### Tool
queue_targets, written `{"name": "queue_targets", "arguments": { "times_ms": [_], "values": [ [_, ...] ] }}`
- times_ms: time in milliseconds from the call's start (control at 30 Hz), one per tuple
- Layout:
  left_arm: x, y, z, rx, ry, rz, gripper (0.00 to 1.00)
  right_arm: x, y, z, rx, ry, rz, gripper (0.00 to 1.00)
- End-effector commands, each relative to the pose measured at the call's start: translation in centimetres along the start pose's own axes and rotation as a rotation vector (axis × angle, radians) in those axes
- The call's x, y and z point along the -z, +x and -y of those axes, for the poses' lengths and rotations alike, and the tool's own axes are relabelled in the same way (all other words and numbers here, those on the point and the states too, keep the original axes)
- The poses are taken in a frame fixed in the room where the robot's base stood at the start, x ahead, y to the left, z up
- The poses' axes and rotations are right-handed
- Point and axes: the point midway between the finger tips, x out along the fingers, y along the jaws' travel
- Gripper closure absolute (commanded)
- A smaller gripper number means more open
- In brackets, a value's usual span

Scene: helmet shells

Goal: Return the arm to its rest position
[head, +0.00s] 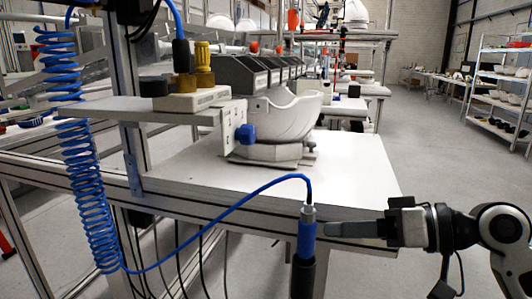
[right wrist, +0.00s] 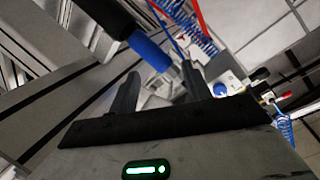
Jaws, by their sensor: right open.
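My right gripper (head: 330,229) comes in from the right in the head view, at the front edge of the white worktable. Its fingers point left, toward an upright tool (head: 306,240) with a blue band and a black lower body. The fingertips end just beside the blue band. In the right wrist view the two fingers of my right gripper (right wrist: 162,72) are spread with nothing held between them. The blue and black tool (right wrist: 150,50) shows beyond the fingertips there. My left gripper is not in view.
A white helmet shell (head: 285,117) sits in a fixture (head: 268,153) on the worktable (head: 365,165). A blue coiled hose (head: 85,170) hangs at left, and a blue cable (head: 225,215) runs to the tool. The floor (head: 435,150) at right is open, before shelves (head: 500,85).

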Motion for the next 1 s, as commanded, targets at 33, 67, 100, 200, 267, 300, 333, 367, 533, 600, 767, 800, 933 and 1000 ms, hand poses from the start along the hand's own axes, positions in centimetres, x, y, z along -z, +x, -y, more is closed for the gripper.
{"name": "queue_targets", "arguments": {
  "times_ms": [33, 67, 100, 200, 267, 300, 333, 367, 533, 600, 767, 800, 933, 1000],
  "values": [
    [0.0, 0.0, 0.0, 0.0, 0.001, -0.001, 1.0, -3.8, 1.4, -1.5, -0.062, 0.01, 0.049, 0.52],
    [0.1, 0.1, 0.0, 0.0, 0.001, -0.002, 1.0, -5.8, 1.9, -2.4, -0.111, 0.008, 0.076, 0.52],
    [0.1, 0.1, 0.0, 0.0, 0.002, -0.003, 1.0, -8.6, 2.5, -3.5, -0.175, 0.008, 0.114, 0.52],
    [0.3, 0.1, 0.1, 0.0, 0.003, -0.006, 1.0, -15.8, 2.9, -5.6, -0.347, 0.011, 0.217, 0.52],
    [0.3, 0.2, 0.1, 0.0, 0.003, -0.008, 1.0, -19.5, 2.5, -6.4, -0.445, 0.018, 0.276, 0.52],
    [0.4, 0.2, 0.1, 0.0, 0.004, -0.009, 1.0, -21.6, 1.9, -6.7, -0.505, 0.022, 0.312, 0.52],
    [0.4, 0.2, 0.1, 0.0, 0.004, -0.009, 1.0, -23.0, 1.5, -6.9, -0.547, 0.027, 0.338, 0.52],
    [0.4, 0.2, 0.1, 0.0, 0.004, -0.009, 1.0, -24.3, 1.0, -7.0, -0.586, 0.031, 0.361, 0.52],
    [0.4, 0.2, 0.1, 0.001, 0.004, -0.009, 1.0, -30.1, -2.1, -6.8, -0.778, 0.065, 0.487, 0.52],
    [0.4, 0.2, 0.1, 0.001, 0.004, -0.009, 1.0, -32.1, -3.6, -6.5, -0.849, 0.082, 0.536, 0.52],
    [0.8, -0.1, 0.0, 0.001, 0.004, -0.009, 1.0, -35.0, -6.9, -5.3, -0.988, 0.112, 0.626, 0.52],
    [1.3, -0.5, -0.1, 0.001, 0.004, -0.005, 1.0, -34.0, -6.2, -5.5, -0.974, 0.086, 0.586, 0.52],
    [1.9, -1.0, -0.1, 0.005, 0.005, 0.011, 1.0, -32.6, -4.5, -5.9, -0.941, 0.031, 0.48, 0.52],
    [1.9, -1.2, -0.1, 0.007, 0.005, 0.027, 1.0, -31.8, -3.6, -5.9, -0.923, 0.002, 0.417, 0.52]
  ]
}}
